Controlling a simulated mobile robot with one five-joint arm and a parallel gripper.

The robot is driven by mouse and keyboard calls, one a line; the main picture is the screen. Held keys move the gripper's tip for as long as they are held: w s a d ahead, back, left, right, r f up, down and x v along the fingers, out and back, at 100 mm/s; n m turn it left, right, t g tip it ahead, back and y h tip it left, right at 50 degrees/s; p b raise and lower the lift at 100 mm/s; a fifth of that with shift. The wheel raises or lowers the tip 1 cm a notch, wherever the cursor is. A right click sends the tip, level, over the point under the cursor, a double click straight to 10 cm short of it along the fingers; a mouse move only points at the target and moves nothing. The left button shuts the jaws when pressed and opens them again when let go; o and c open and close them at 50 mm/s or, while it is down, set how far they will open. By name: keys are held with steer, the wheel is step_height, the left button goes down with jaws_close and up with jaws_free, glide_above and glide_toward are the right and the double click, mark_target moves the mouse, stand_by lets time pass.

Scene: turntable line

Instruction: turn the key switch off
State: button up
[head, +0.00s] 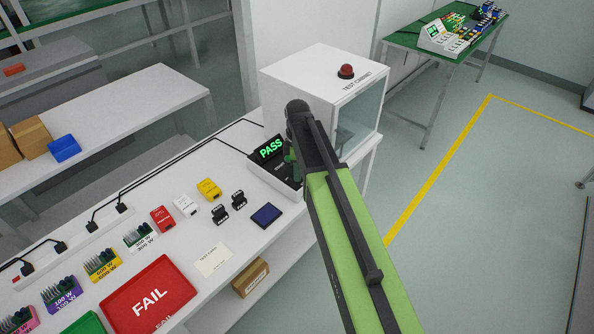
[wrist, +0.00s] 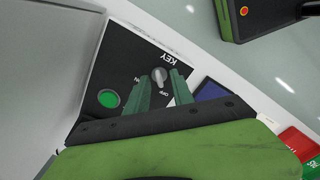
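The key switch (wrist: 159,75) is a small grey knob on a black panel (wrist: 125,60), with KEY, ON and OFF lettered around it upside down in the wrist view. Its exact pointing is hard to read at this size. My gripper (wrist: 161,80) has its two green fingers apart, one on each side of the knob. I cannot tell whether they touch it. In the head view the black control box (head: 258,168) with a green PASS display (head: 271,149) stands at the bench's far end. My arm hides the switch there.
A round green button (wrist: 108,98) sits beside the switch on the panel. A white test cabinet (head: 305,75) with a red button stands just behind. A dark blue pad (head: 266,215), small modules and a red FAIL tray (head: 148,296) lie nearer on the bench.

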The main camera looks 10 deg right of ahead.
steer(key=shift+r, duration=0.1)
step_height(320, 180, up, 17)
steer(key=p, duration=1.7)
steer(key=shift+r, duration=0.15)
steer(key=s+f+m+b, duration=1)
steer(key=s+m, duration=0.4)
steer(key=m, duration=0.1)
steer(key=shift+s+f+m, duration=0.3)
steer(key=shift+f+m, duration=0.05)
steer(key=shift+m, duration=0.05)
